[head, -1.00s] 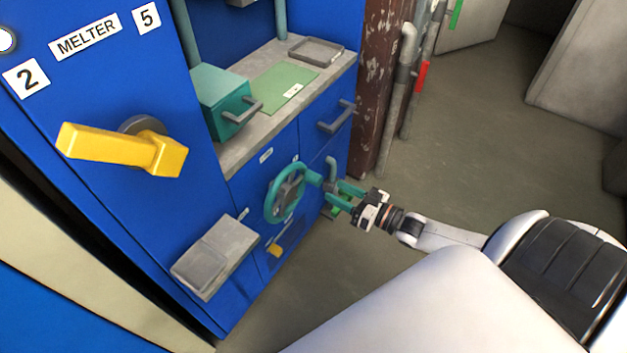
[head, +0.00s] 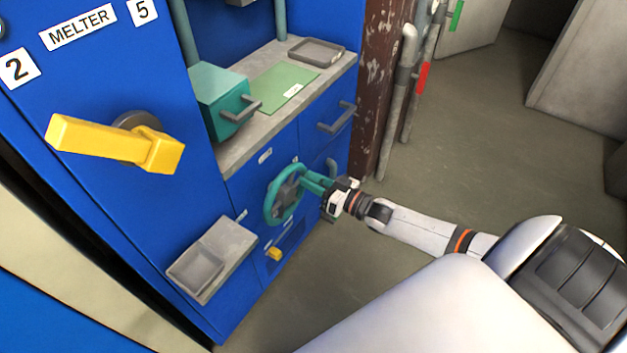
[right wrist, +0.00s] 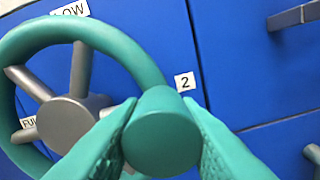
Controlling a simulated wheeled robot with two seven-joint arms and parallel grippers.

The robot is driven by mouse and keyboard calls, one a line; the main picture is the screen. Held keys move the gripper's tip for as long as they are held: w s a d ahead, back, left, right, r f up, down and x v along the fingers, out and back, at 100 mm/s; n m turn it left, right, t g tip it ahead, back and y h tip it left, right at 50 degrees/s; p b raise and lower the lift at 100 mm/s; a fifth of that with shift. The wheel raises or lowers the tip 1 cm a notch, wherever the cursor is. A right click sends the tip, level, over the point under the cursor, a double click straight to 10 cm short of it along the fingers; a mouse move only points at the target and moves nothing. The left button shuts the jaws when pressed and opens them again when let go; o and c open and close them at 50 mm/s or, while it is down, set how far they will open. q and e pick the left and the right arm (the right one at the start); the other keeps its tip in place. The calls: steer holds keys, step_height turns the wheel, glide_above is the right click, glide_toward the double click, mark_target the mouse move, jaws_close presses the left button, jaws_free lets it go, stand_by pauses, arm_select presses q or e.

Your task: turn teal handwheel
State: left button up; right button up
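The teal handwheel (head: 270,208) is on the blue cabinet's lower front, with a grey hub and spokes. In the right wrist view its teal rim (right wrist: 40,38) and grey hub (right wrist: 66,122) fill the left. A round teal knob (right wrist: 160,135) stands out from the rim towards the camera. My right gripper (head: 312,182) is at the wheel's right side. In the right wrist view its two teal fingers (right wrist: 161,112) lie on either side of the knob, pressed close with no visible gap. My left gripper is not in view.
A grey tray on a ledge (head: 228,240) juts out left of the wheel. A yellow lever (head: 100,138) sticks out at upper left. A teal box with a handle (head: 218,98) stands on the counter above. A drawer handle (head: 338,118) is at upper right. Floor to the right is clear.

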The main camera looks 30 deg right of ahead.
jaws_close()
steer(key=shift+w+d+r+n+p, duration=0.1)
steer(key=shift+r+n+p, duration=0.2)
steer(key=shift+r+p, duration=0.1)
